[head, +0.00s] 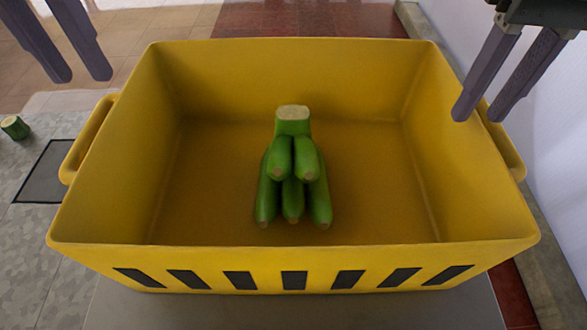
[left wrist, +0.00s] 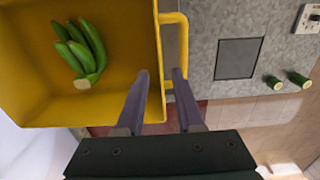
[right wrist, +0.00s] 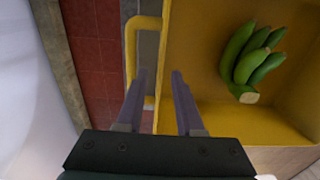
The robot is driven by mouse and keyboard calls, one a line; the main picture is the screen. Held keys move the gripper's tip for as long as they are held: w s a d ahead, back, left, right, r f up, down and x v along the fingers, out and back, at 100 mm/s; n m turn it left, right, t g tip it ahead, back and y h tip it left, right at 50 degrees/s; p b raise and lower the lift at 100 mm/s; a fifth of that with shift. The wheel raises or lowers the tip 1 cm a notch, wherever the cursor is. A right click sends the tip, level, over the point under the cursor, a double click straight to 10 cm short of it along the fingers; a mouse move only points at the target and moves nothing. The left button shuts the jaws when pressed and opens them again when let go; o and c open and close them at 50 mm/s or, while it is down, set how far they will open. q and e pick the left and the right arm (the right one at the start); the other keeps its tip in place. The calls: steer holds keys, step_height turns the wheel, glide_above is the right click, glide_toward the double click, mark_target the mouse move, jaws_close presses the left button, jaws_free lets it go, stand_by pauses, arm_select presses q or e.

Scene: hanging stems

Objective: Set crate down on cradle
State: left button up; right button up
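The yellow crate (head: 290,255) fills the middle of the head view, upright, with a bunch of green bananas (head: 293,175) inside. Its left handle (head: 88,140) and right handle (head: 505,150) stick out from the side walls. My left gripper (head: 84,80) is open and empty, above and apart from the left handle, which also shows in the left wrist view (left wrist: 184,50). My right gripper (head: 478,118) is open and empty beside the right handle, which also shows in the right wrist view (right wrist: 130,60). Nothing clearly recognisable as the cradle shows; the crate's underside is hidden.
A smooth grey surface (head: 290,313) shows below the crate's front. A mottled grey metal top (head: 40,235) with a dark square (head: 48,172) lies to the left, with green stem pieces (left wrist: 286,80) on it. A pale wall (head: 540,90) stands close on the right.

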steer(key=shift+r, duration=1.15)
